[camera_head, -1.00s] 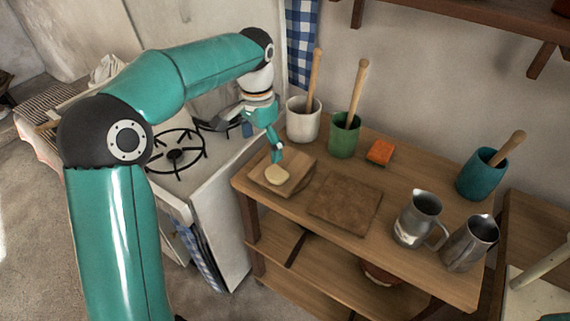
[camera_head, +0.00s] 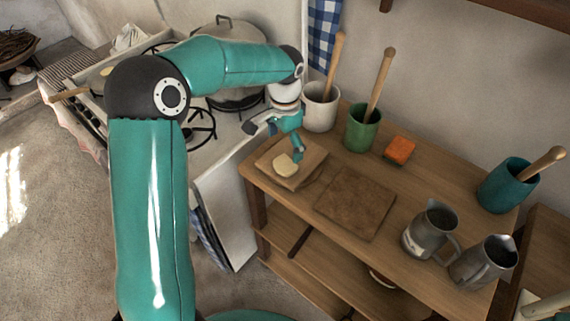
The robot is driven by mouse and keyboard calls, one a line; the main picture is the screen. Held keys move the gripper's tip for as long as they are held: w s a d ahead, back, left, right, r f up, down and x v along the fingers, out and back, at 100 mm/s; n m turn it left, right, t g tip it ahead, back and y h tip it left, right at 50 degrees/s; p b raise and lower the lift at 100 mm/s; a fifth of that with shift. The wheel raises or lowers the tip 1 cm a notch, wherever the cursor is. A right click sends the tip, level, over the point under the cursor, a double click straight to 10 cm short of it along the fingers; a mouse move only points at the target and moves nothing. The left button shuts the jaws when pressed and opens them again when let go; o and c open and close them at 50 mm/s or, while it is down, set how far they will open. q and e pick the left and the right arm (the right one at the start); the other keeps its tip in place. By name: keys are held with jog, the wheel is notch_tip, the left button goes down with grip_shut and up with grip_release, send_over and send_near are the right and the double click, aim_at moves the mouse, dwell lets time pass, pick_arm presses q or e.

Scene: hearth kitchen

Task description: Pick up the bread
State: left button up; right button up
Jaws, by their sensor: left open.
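The bread (camera_head: 286,165) is a small pale, rounded piece. It lies on a square wooden board (camera_head: 311,161) at the left end of the wooden shelf's top. My left gripper (camera_head: 274,144) reaches in from the left and is open, its fingers spread wide. One teal finger points down just behind and to the right of the bread; the other spreads out to the left. I cannot tell whether the finger touches the bread. Nothing shows between the fingers. My right gripper is not in view.
A brown square mat (camera_head: 355,203) lies beside the board. A white crock (camera_head: 320,108), a green crock (camera_head: 362,130) and an orange block (camera_head: 399,150) stand behind. Metal pitchers (camera_head: 430,229) and a teal crock (camera_head: 505,187) are to the right. The stove (camera_head: 222,150) adjoins the shelf at left.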

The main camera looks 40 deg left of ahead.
aim_at(283, 164)
pick_arm(q)
jog(key=shift+s+a+f+p, duration=0.1)
jog(key=shift+f+p, duration=0.15)
jog(key=shift+f, duration=0.9)
jog(key=shift+s+d+f+p, duration=0.1)
jog(key=shift+f+p, duration=0.1)
jog(key=shift+f, duration=0.9)
jog(key=shift+s+a+f+p, duration=0.1)
jog(key=shift+f+p, duration=0.15)
jog(key=shift+f, duration=0.9)
jog(key=c, duration=0.9)
